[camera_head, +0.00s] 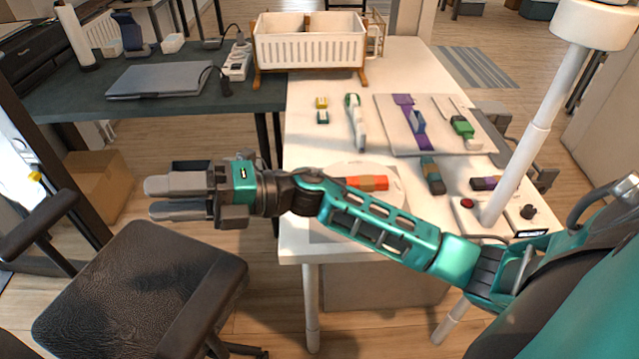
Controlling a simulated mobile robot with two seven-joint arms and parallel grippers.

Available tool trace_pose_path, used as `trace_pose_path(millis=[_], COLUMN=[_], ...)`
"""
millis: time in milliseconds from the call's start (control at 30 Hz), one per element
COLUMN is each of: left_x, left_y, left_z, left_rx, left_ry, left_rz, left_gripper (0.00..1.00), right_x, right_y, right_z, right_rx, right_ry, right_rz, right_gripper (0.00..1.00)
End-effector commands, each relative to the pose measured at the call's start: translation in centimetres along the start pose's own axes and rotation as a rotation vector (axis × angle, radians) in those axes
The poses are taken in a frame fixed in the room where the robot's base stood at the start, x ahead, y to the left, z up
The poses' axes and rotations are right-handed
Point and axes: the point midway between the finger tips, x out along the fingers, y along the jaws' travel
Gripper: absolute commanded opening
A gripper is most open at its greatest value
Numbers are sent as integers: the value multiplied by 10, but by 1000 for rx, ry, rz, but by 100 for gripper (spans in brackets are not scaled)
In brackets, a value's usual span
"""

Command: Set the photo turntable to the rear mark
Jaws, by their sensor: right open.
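The photo turntable (396,196) is a round white disc near the front left of the white table, on a pale square base. An orange-red block with a darker end (368,183) lies across its upper part. My right forearm crosses in front of the disc and hides its nearer part; I cannot make out any rear mark. My right gripper (160,198) is past the table's left edge, above the black chair, pointing left. Its fingers are apart with nothing between them, well away from the turntable. My left gripper is not in view.
A grey board (390,130) with tools lies on the white table (320,80), behind the turntable. A white slatted crate (310,45) stands at the back. A white pole rises at the right near a red button (467,203). A black chair (140,290) stands at the front left.

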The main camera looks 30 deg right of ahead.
Motion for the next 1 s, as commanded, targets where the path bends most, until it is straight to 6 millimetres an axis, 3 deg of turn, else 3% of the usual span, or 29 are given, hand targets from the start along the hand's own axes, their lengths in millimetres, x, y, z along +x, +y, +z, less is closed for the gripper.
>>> trace_pose_path(millis=[133,233,367,500,633,800,1000], left_x=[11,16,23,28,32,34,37], left_y=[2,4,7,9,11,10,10], left_z=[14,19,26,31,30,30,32], left_rx=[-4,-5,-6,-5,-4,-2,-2], left_ry=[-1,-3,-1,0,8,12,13], left_rz=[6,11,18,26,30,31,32], left_gripper=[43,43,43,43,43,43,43], right_x=[-10,-39,-96,-164,-211,-240,-250], right_y=[-19,-36,-46,-28,0,23,6], right_z=[-8,2,38,85,114,128,125], right_rx=[-373,-574,-759,-832,-819,-780,-770], right_ry=[394,640,918,1125,1224,1271,1279], right_rz=[-201,-386,-683,-1011,-1242,-1386,-1403], right_gripper=[48,48,48,48,48,48,48])
